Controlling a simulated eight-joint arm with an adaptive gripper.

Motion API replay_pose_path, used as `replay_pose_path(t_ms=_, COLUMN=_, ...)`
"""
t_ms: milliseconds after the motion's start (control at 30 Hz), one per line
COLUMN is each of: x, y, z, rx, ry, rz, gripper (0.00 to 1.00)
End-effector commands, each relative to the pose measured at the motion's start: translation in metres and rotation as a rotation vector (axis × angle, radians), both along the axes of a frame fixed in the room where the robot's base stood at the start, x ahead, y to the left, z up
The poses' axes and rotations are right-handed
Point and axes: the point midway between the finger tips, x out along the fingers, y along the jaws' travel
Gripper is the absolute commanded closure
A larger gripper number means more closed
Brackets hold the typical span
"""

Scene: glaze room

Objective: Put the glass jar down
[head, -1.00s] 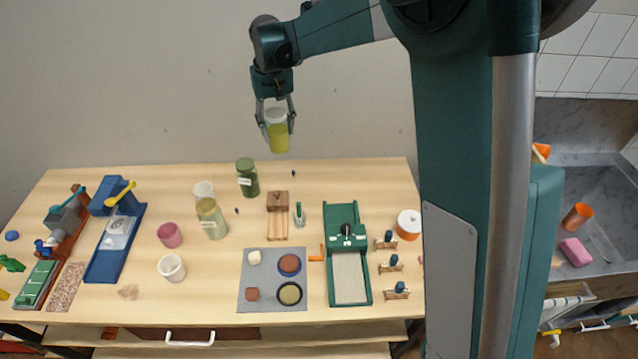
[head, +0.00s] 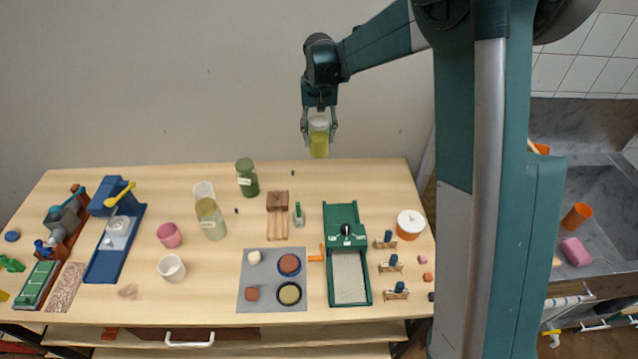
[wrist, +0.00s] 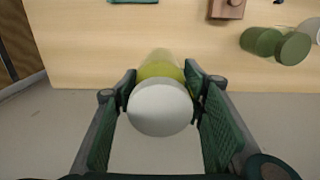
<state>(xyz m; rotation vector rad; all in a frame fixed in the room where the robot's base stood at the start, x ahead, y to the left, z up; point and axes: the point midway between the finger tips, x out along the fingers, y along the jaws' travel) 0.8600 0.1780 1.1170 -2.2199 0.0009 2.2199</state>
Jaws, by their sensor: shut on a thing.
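The glass jar (head: 319,145) has a yellow-green lower part and a pale top. My gripper (head: 319,138) is shut on it and holds it upright in the air, near the back edge of the table in the head view. In the wrist view the jar's round white lid (wrist: 160,108) sits between the two green finger pads, with the yellow-green body (wrist: 160,68) beyond it. The wooden table (head: 350,178) shows bare wood near its back edge. In the wrist view the jar appears over or close to that edge; its height cannot be told.
A dark green jar (head: 247,178) and a pale green jar (head: 211,220) stand left of centre. A wooden block piece (head: 278,203), a green-framed tray (head: 348,285) and an orange pot with white lid (head: 409,225) stand nearer. The back right of the table is clear.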

Motion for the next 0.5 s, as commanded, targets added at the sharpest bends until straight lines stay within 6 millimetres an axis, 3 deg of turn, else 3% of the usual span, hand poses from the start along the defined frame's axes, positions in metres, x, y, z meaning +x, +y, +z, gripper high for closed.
replay_pose_path(t_ms=200, x=0.000, y=0.001, z=-0.036, rx=0.000, ry=0.000, rz=0.001, gripper=0.83)
replay_pose_path(t_ms=500, x=0.000, y=0.001, z=-0.049, rx=0.000, ry=0.000, rz=0.001, gripper=0.83)
